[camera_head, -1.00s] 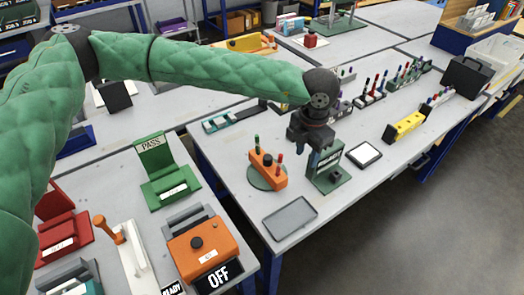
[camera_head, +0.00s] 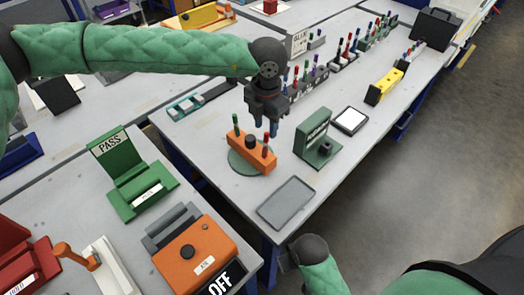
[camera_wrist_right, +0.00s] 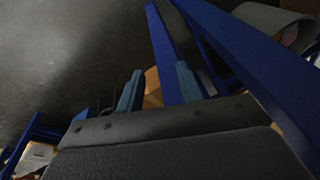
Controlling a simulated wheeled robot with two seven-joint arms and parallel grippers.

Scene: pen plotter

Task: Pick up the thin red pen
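A thin red pen (camera_head: 266,138) stands upright at the right end of the orange holder (camera_head: 262,160), which sits on a round green base. A green pen (camera_head: 236,121) stands at the holder's left end, with a black knob between. My left gripper (camera_head: 266,126) hangs fingers-down just above and at the red pen.
A green stand (camera_head: 316,138), a grey tray (camera_head: 287,203) and a white-topped pad (camera_head: 350,120) lie right of the holder. Racks of coloured pens (camera_head: 308,78) stand behind. An orange box (camera_head: 196,252) and a green PASS stand (camera_head: 128,175) are on the near table.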

